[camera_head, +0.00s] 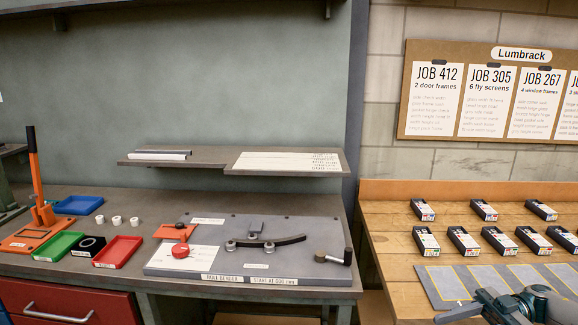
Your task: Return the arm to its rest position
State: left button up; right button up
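My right gripper (458,312) and wrist come in at the bottom right corner, low over the front of the wooden bench. A dark finger part points left at the edge of a grey mat. The picture edge cuts off the rest, so I cannot see whether the fingers are open or shut. I see nothing held. My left arm and gripper are not in view.
The wooden bench (390,215) carries several small black-and-white boxes and the grey mat (433,284) with yellow lines. Left of it, a grey bench holds a roll bender (300,229), a red tray (118,251), and an orange lever press (42,210).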

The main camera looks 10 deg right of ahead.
jog(key=w+a+f+m+t+h, duration=0.1)
jog(key=w+a+f+m+t, duration=0.2)
jog(key=w+f+t, duration=0.35)
jog(key=w+a+f+m+t, duration=0.2)
jog(key=w+a+f+t, duration=0.15)
jog(key=f, duration=0.55)
jog(key=s+a+f+m+t+h, duration=0.1)
jog(key=a+f+m+t+h, duration=0.2)
jog(key=f, duration=0.7)
jog(key=s+f+m+t+h, duration=0.15)
jog(key=f+m+h, duration=0.3)
jog(key=f, duration=0.55)
jog(key=s+a+f+m+g+h, duration=0.1)
jog(key=s+a+f+g+h, duration=0.15)
jog(key=s+f, duration=0.6)
jog(key=s+a+f+m+g+h, duration=0.15)
jog(key=s+f+h, duration=0.35)
jog(key=f, duration=0.7)
jog(key=s+a+f+g, duration=0.1)
jog(key=s+a+f, duration=0.1)
jog(key=s, duration=0.5)
jog(key=s+a+f+g, duration=0.2)
jog(key=s+a+f, duration=0.1)
jog(key=s+f, duration=0.2)
jog(key=s+a+f+g, duration=0.2)
jog(key=s+a+f, duration=0.1)
jog(key=s, duration=0.7)
jog(key=shift+a+f+m+h, duration=0.25)
jog(key=shift+f+m+h, duration=0.15)
jog(key=shift+f, duration=0.2)
